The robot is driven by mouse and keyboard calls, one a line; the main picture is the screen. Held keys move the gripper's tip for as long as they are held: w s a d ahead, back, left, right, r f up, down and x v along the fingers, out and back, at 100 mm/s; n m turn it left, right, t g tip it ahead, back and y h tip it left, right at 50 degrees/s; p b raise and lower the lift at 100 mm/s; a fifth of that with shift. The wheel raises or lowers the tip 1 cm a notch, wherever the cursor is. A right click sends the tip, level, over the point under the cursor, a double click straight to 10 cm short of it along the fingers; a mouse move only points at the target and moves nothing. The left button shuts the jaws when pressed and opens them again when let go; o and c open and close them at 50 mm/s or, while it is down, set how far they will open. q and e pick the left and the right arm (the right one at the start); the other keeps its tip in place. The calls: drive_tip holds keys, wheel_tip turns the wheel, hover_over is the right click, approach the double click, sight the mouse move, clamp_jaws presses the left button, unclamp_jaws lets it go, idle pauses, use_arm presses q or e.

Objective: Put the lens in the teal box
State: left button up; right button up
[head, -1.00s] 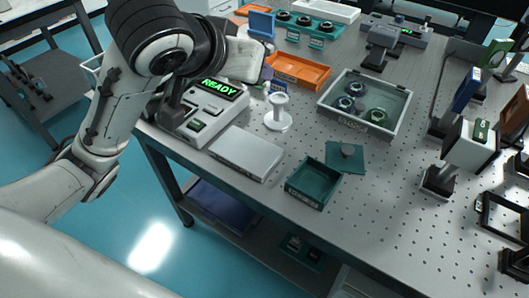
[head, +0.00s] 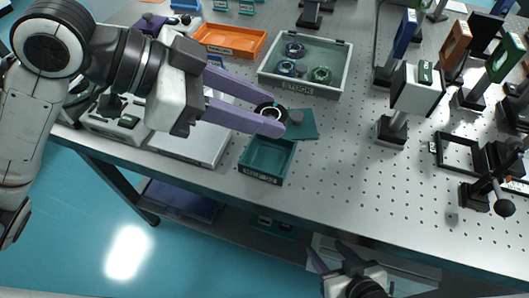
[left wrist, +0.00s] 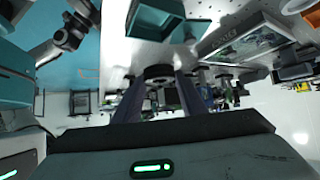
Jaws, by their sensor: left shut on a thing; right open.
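My left gripper (head: 279,116) comes in from the left with its purple fingers closed on a black-rimmed lens (head: 267,109). It holds the lens above the table, behind the open teal box (head: 260,176) in the picture. In the left wrist view the lens (left wrist: 158,71) is a dark ring between the fingertips, and the teal box (left wrist: 155,24) is at the top. The box looks empty in the head view. My right gripper (head: 328,254) is open and empty at the bottom, in front of the table's edge.
Posts and mounts (head: 417,90) crowd the right. The perforated tabletop right of the box is clear.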

use_arm(q)
wheel_tip(320, 180, down, 9)
drive_tip(key=shift+r+b, duration=0.15)
drive_tip(key=shift+b, duration=0.55)
drive_tip(key=shift+s+a+f, duration=0.1)
drive_tip(key=shift+a+f, duration=0.05)
drive_tip(key=shift+f, duration=0.6)
drive_tip(key=o, duration=0.9)
drive_tip(key=shift+f, duration=0.1)
drive_tip(key=shift+c, duration=0.2)
drive_tip(key=shift+r, duration=0.2)
drive_tip(key=r+v, duration=0.1)
drive_tip(key=v, duration=1.1)
drive_tip(key=shift+r+p, duration=0.2)
drive_tip(key=shift+p, duration=0.25)
